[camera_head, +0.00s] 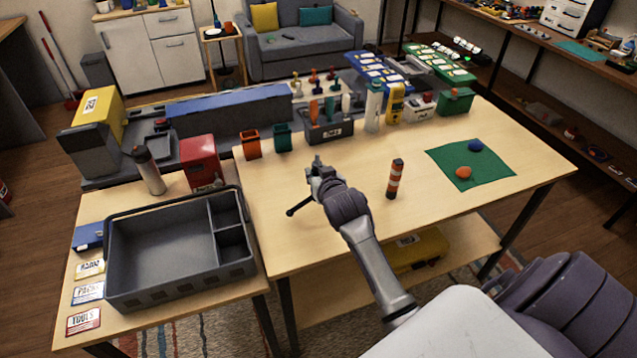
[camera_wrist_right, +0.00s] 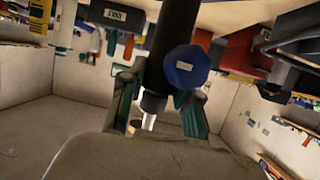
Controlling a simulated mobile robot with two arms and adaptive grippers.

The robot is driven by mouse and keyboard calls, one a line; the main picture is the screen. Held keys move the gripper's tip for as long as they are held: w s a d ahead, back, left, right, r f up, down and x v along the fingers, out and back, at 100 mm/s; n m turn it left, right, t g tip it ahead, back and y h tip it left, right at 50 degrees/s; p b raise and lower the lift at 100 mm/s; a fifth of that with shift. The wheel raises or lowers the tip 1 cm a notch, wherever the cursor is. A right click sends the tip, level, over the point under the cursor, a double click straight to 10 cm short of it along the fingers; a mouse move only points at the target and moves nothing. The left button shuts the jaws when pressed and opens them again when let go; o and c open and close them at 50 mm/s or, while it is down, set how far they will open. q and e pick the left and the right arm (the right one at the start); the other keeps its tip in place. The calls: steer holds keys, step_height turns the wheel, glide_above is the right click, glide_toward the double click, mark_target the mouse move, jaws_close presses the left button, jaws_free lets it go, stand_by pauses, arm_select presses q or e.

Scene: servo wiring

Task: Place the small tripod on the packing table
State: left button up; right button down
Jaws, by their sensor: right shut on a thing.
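My right gripper (camera_head: 322,178) is over the left part of the larger light-wood table (camera_head: 330,250). It is shut on the small tripod, a dark thing whose leg (camera_head: 300,207) sticks out down and left. My fingers hide much of it in the head view. In the right wrist view, the dark tripod (camera_wrist_right: 160,45), with a round blue knob, stands between the two fingers of my gripper (camera_wrist_right: 157,108). I cannot tell whether the leg touches the table. A smaller wood table (camera_head: 72,268) with labels stands at left; which is the packing table is unclear. My left gripper is not in view.
A grey compartment tray (camera_head: 180,294) fills most of the left table. A green mat (camera_head: 490,178) holds an orange and a blue ball. Bins and bottles line the back.

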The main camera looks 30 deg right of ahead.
step_height(320, 180, down, 3)
steer(key=shift+f+p, duration=0.15)
steer(key=shift+p, duration=0.25)
steer(key=shift+f, duration=0.25)
steer(key=shift+f, duration=0.15)
steer(key=c, duration=0.8)
jaws_free()
